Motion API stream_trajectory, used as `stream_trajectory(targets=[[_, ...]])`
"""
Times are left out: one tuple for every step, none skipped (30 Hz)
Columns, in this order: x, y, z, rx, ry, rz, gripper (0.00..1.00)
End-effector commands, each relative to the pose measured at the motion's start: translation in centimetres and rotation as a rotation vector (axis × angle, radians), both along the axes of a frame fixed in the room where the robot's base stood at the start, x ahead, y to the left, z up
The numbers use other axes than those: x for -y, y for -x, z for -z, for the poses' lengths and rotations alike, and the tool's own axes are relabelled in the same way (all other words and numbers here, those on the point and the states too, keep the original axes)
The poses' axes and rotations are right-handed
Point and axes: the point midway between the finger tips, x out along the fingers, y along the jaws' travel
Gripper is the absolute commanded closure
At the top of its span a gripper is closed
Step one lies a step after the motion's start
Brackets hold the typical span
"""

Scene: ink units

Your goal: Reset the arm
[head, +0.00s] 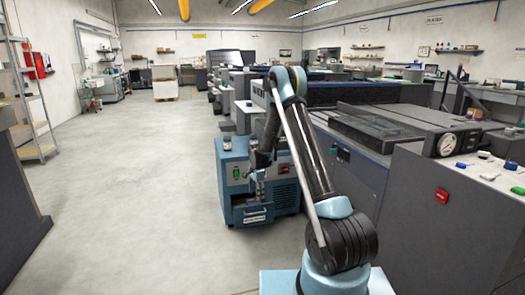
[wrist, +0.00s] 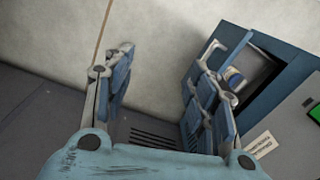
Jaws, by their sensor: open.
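My arm rises from the lower right of the head view, bends at the top and hangs down in front of a blue and grey ink unit (head: 232,170). My gripper (head: 259,190) is at the unit's front face. In the wrist view my gripper (wrist: 162,72) is open, its two fingers wide apart with nothing between them. The unit's blue-framed opening (wrist: 262,48) is behind and right of the right finger. A small rounded blue and pale thing shows in that opening, partly hidden by the finger. I cannot tell whether the finger touches the frame.
A long grey press (head: 350,150) runs along the right. A grey cabinet (head: 450,220) with small coloured items is at the near right. Metal shelves (head: 28,100) stand at the left. The floor (head: 130,190) between is clear.

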Motion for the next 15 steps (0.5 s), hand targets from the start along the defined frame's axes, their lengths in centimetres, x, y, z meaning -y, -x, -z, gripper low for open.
stream_trajectory(targets=[[0.7, 0.5, -1.7, 0.002, 0.000, -0.015, 0.48], [1.0, 0.8, -2.5, 0.004, 0.000, -0.028, 0.48], [1.5, 1.2, -3.7, 0.007, 0.000, -0.043, 0.48], [1.8, 1.5, -4.5, 0.009, 0.000, -0.055, 0.48], [2.2, 1.8, -5.4, 0.011, 0.001, -0.067, 0.48], [2.7, 2.2, -6.5, 0.014, 0.001, -0.082, 0.48], [3.0, 2.6, -7.3, 0.016, 0.000, -0.095, 0.48], [3.4, 2.9, -8.1, 0.018, 0.001, -0.106, 0.48], [3.9, 3.4, -9.1, 0.021, 0.002, -0.122, 0.48], [4.2, 3.8, -9.9, 0.023, 0.001, -0.133, 0.48], [4.6, 4.2, -10.6, 0.024, 0.002, -0.146, 0.48], [5.0, 4.8, -11.6, 0.027, 0.003, -0.161, 0.48], [5.4, 5.2, -12.4, 0.030, 0.003, -0.174, 0.48], [5.7, 5.7, -13.1, 0.031, 0.003, -0.185, 0.48], [6.2, 6.3, -14.0, 0.033, 0.005, -0.201, 0.48]])
